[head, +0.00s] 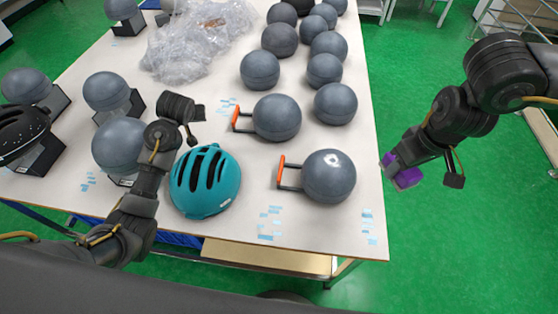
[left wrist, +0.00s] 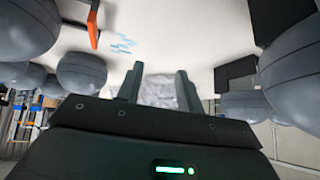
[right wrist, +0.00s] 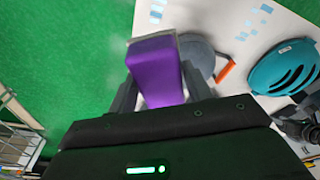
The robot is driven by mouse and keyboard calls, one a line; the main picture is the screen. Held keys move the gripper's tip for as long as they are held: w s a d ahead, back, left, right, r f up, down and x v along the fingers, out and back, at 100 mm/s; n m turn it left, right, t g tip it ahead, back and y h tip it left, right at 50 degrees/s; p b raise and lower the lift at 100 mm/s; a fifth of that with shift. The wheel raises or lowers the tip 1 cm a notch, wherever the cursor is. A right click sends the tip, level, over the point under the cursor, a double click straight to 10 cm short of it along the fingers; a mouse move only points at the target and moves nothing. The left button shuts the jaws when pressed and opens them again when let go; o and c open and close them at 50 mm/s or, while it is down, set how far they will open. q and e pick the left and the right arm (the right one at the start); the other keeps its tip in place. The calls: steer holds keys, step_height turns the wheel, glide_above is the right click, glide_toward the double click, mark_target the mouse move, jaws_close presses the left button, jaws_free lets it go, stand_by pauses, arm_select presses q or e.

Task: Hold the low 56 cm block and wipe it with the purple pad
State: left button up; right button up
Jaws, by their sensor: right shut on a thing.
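The purple pad (head: 403,176) is in my right gripper (head: 400,168), beyond the table's right edge, above green floor. In the right wrist view the pad (right wrist: 158,70) stands between the two fingers, with a pale strip at its far end. My left gripper (left wrist: 158,88) is over the table near the teal helmet; its fingers are apart with nothing between them. The low 56 cm block cannot be made out for certain in any view. A tan board-like surface (head: 270,258) shows under the table's front edge; I cannot tell what it is.
The white table (head: 330,228) holds several grey balls (head: 328,176), some with orange-handled frames. A teal helmet (head: 205,181) and clear plastic wrap (head: 190,50) lie on it. Green floor (head: 450,250) is open on the right. A rack (head: 520,20) stands at the upper right.

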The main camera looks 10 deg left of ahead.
arm_select(q)
steer(key=s+d+f+m+g+h, duration=0.1)
steer(key=s+d, duration=0.1)
steer(key=d, duration=0.6)
steer(key=s+d+f+m+h, duration=0.1)
steer(key=s+d+f, duration=0.1)
steer(key=d, duration=0.6)
steer(key=m+g+h, duration=0.1)
steer(key=g, duration=0.1)
glide_toward(280, 168)
steer(key=shift+s+d+f, duration=0.15)
steer(key=x, duration=1.2)
jaws_close()
